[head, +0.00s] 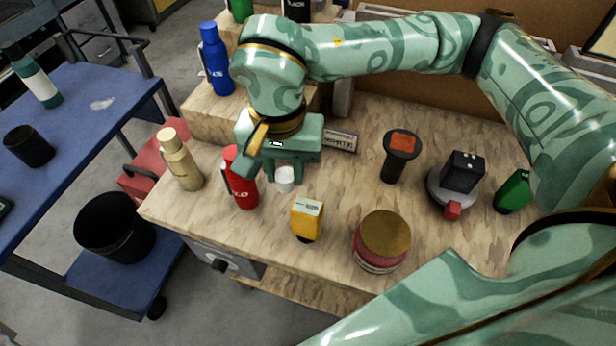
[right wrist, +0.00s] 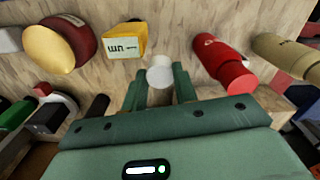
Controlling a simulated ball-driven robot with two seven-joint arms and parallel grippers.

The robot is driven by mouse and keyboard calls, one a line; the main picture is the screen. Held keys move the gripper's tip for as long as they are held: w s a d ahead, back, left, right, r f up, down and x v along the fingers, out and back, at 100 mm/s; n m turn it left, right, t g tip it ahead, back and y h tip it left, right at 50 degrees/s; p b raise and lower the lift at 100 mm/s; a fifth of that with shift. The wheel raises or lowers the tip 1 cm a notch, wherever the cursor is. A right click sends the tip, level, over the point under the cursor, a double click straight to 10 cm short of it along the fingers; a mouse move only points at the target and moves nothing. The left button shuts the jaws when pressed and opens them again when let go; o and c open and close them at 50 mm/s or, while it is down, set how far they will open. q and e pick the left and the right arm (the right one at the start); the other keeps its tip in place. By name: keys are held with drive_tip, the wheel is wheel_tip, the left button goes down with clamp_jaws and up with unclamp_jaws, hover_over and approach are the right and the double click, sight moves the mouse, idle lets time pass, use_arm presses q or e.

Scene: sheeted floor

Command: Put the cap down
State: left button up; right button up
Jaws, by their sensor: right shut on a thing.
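The cap (head: 285,179) is a small white cylinder. It sits between the fingers of my right gripper (head: 285,184), which is shut on it and points down over the wooden workbench top (head: 330,190). In the right wrist view the cap (right wrist: 160,70) shows at the fingertips of the gripper (right wrist: 159,82). I cannot tell whether it touches the bench. A red bottle (head: 241,185) stands just left of the gripper, and a yellow block-like item (head: 307,218) is in front. My left gripper is not in view.
A beige bottle (head: 180,160) stands at the bench's left edge. A round brown-lidded tub (head: 382,240), an orange-topped black tool (head: 400,150) and a green item (head: 513,191) are to the right. A blue bottle (head: 216,60) stands on a raised wooden step. A blue cart (head: 75,110) is left.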

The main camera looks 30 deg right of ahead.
drive_tip(key=w+d+f, duration=0.1)
drive_tip(key=d+f+b, duration=0.1)
drive_tip(key=d+f, duration=0.1)
drive_tip(key=w+d+f, duration=0.1)
drive_tip(key=d+f, duration=0.1)
drive_tip(key=shift+w+f+b, duration=0.25)
drive_tip(key=shift+w+b, duration=0.1)
drive_tip(key=shift+w+d+f, duration=0.2)
drive_tip(key=shift+d+f, duration=0.15)
drive_tip(key=shift+f, duration=0.1)
drive_tip(key=f, duration=0.1)
drive_tip(key=f+b, duration=0.1)
drive_tip(key=f, duration=0.1)
drive_tip(key=shift+w+d+f, duration=0.2)
drive_tip(key=shift+d+f, duration=0.05)
drive_tip(key=shift+f, duration=0.15)
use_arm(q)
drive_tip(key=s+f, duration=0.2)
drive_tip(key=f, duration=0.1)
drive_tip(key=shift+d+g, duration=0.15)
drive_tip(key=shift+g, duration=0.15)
use_arm(e)
drive_tip(key=shift+r, duration=0.1)
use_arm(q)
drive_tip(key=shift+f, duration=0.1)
use_arm(e)
drive_tip(key=shift+s, duration=0.1)
drive_tip(key=o, duration=0.9)
